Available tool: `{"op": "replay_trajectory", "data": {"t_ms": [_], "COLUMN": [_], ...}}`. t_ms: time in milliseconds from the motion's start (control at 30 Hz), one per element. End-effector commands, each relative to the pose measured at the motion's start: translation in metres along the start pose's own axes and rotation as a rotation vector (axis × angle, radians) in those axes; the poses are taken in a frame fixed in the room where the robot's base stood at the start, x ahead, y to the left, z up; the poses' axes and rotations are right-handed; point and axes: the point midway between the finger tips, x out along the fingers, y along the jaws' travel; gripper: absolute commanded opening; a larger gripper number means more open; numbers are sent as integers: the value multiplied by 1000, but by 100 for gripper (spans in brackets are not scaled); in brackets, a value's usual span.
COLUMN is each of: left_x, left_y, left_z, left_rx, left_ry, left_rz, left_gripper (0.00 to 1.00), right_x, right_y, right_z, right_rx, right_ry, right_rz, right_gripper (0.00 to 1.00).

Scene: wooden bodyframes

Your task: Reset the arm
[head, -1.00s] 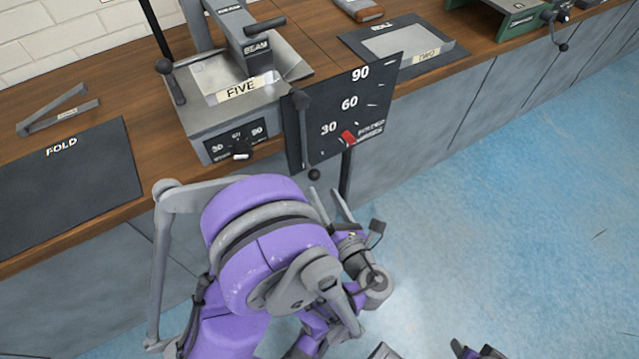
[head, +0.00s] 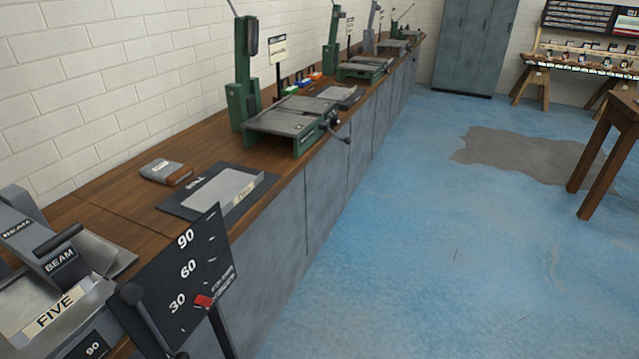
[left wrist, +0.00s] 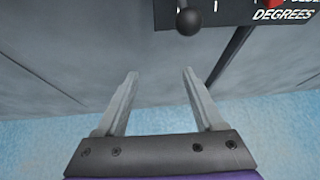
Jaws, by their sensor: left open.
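My left gripper (left wrist: 158,85) shows in the left wrist view with its two grey fingers spread apart and nothing between them. It is in front of the grey cabinet face, below the black degree panel (left wrist: 245,12). A lever with a dark ball knob (left wrist: 188,20) hangs just beyond the fingertips, apart from them. In the head view the panel (head: 190,275) reads 30, 60 and 90, with a red pointer (head: 204,301) near its lower edge. The grey bending machine (head: 60,290) labelled BEAM and FIVE stands at the lower left. Neither arm shows in the head view now.
A black mat (head: 262,187) with a labelled metal sheet, a brown and grey block (head: 166,172) and green machines (head: 290,125) stand along the wooden bench. The blue floor (head: 420,240) to the right is clear up to a wooden table (head: 628,115).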

Motion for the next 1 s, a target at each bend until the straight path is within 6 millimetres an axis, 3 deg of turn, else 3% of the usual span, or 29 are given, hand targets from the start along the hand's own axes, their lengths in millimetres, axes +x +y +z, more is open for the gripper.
{"op": "replay_trajectory", "data": {"t_ms": [100,300,600,667,700,1000], "left_x": [-5,-36,-86,-96,-105,-152], "left_y": [21,37,38,37,37,36], "left_z": [-14,-35,-41,-40,-26,47], "left_rx": [-429,-1136,-1885,-2015,-2012,-2014], "left_ry": [232,539,784,819,822,837], "left_rz": [63,271,631,713,705,671], "left_gripper": [70,70,70,70,70,70], "right_x": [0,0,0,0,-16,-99], "right_y": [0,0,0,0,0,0], "right_z": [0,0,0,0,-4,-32], "right_rx": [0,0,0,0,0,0], "right_ry": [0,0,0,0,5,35], "right_rz": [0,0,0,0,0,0], "right_gripper": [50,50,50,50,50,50]}}
